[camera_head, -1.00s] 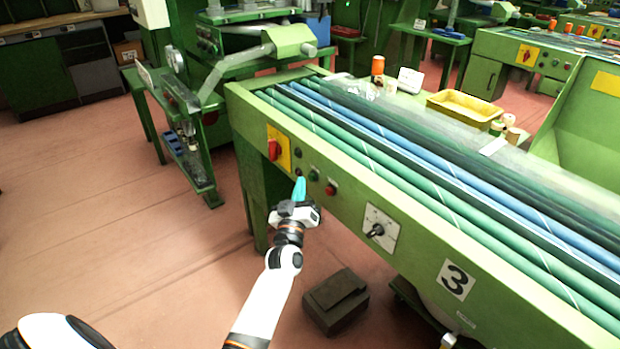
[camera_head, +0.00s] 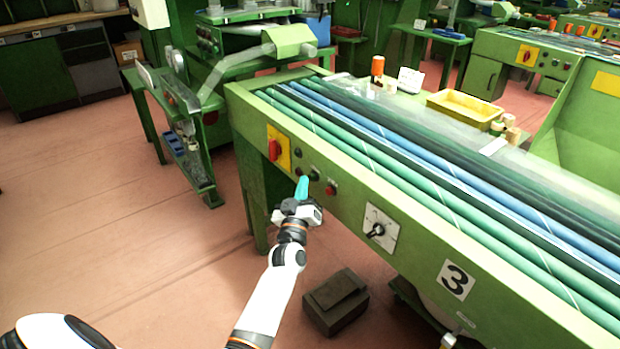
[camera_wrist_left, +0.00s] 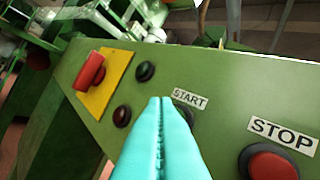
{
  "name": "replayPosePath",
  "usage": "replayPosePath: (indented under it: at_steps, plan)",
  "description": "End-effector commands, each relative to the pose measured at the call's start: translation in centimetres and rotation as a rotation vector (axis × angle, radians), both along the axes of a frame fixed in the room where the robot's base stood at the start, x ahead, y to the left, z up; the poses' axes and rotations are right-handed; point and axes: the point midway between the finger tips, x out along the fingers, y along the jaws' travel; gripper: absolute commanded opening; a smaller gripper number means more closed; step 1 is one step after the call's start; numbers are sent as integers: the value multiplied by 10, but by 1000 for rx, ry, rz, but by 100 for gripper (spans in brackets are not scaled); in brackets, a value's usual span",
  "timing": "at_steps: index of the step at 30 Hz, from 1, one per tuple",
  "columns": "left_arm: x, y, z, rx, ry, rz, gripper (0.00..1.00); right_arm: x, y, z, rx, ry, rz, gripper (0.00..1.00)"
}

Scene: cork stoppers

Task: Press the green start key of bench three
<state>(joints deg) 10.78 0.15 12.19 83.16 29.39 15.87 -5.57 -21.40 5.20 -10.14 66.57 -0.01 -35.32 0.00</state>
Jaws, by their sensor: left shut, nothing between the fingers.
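Bench three (camera_head: 420,255) is a green machine bench with a "3" plate (camera_head: 456,280) on its front face. The green start key (camera_head: 314,175) shows on that face, just right of my left fingertips. In the left wrist view a dark round key (camera_wrist_left: 184,113) below the START label (camera_wrist_left: 190,98) is partly hidden by my fingers. My left gripper (camera_head: 303,181) has turquoise fingers, shut and empty. Its tips (camera_wrist_left: 161,100) are over the panel, just left of the START key; contact cannot be told. My right gripper is not in view.
A red stop key (camera_wrist_left: 271,166) with a STOP label (camera_wrist_left: 283,134) lies right of the start key. A red switch on a yellow plate (camera_wrist_left: 105,83) and two dark round buttons are to the left. A dark box (camera_head: 336,301) stands on the floor below the bench.

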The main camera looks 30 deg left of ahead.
Motion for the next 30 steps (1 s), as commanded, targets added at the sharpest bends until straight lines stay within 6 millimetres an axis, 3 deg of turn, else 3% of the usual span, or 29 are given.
replayPosePath:
  at_steps: [30]
  plan:
    - [8, -4, 0, 0, 1, 0, 0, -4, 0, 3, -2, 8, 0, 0]
